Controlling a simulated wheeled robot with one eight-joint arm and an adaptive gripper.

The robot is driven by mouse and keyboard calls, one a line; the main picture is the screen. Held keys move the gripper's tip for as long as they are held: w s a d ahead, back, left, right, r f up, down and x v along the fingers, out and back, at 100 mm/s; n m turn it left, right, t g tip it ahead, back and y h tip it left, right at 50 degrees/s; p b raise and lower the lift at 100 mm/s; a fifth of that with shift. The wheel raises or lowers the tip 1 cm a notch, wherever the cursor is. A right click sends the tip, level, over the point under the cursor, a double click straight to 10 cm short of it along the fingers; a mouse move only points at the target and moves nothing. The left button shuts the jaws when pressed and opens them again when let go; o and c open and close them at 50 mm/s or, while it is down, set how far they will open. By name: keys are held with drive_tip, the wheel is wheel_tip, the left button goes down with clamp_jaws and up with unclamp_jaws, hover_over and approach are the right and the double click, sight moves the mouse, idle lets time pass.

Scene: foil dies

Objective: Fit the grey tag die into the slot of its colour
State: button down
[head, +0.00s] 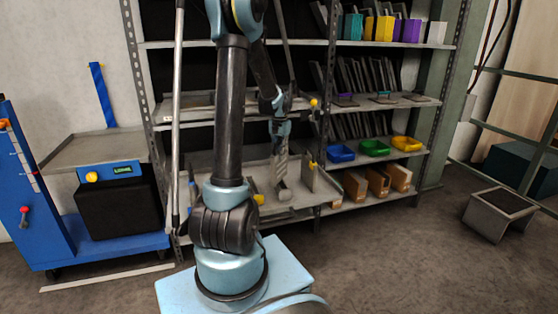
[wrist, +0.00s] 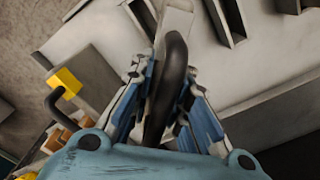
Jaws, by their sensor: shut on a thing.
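My gripper (wrist: 168,100) is shut on the dark, curved handle of a thing that I take to be the grey tag die (wrist: 175,50). A pale grey block shows just beyond the handle in the wrist view; I cannot tell if it is the die's body. In the head view my gripper (head: 280,150) points down over the low shelf at the middle of the rack.
The rack holds coloured bins (head: 375,147), brown boxes (head: 378,182) and upright plates. A blue machine (head: 30,190) is at the left, and a grey stand (head: 498,213) at the right.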

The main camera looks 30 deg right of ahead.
wheel_tip(320, 180, up, 18)
drive_tip(key=f, duration=0.1)
wheel_tip(320, 180, down, 10)
drive_tip(key=n, duration=0.9)
drive_tip(key=shift+f, duration=0.2)
idle(0.3)
